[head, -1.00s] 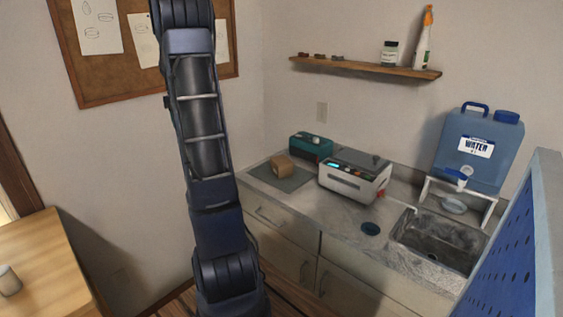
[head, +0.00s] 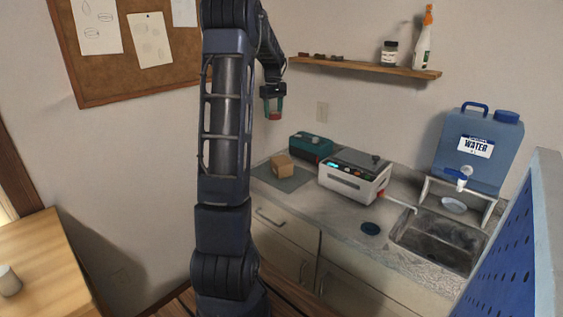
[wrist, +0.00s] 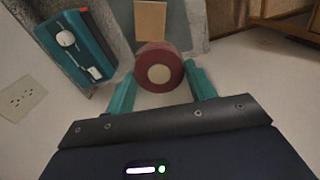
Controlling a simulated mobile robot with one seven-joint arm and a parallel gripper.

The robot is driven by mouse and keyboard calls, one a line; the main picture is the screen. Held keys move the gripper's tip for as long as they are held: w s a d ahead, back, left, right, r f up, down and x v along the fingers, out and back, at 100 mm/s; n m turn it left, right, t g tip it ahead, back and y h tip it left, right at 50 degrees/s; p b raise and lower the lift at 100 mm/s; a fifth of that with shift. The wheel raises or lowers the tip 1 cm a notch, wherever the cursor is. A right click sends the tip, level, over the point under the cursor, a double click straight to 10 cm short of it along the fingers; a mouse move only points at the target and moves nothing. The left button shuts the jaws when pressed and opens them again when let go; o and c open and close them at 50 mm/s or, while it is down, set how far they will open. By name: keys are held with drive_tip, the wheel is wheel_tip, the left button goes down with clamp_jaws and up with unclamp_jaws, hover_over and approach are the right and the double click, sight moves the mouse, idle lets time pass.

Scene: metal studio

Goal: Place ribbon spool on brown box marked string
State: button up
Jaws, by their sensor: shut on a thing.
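My gripper (head: 274,112) is in the air above the back of the counter, left of the shelf. In the wrist view its teal fingers (wrist: 160,92) are shut on a dark red ribbon spool (wrist: 173,62) with a pale centre. The spool shows as a small red piece at the fingertips in the head view (head: 274,116). The brown box (head: 281,165) sits on a grey-green mat (head: 290,182) on the counter, below the gripper. In the wrist view the box (wrist: 150,20) lies beyond the spool, apart from it. No marking on the box is readable.
A teal device (head: 311,147) stands behind the box, and a white machine (head: 354,177) to its right. A sink (head: 437,240) and a blue water container (head: 480,150) are farther right. A wooden shelf (head: 365,68) with bottles hangs above the counter.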

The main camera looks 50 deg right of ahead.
sight(281, 159)
drive_tip(key=shift+s+d+m, duration=0.3)
drive_tip(key=shift+s+d, duration=0.45)
drive_tip(key=shift+s, duration=0.35)
drive_tip(key=shift+s+d+f, duration=0.1)
drive_tip(key=shift+s+f, duration=0.1)
drive_tip(key=shift+f, duration=0.05)
wheel_tip(281, 159, down, 19)
drive_tip(key=shift+f, duration=0.2)
drive_tip(key=shift+f, duration=0.1)
drive_tip(key=o, duration=1)
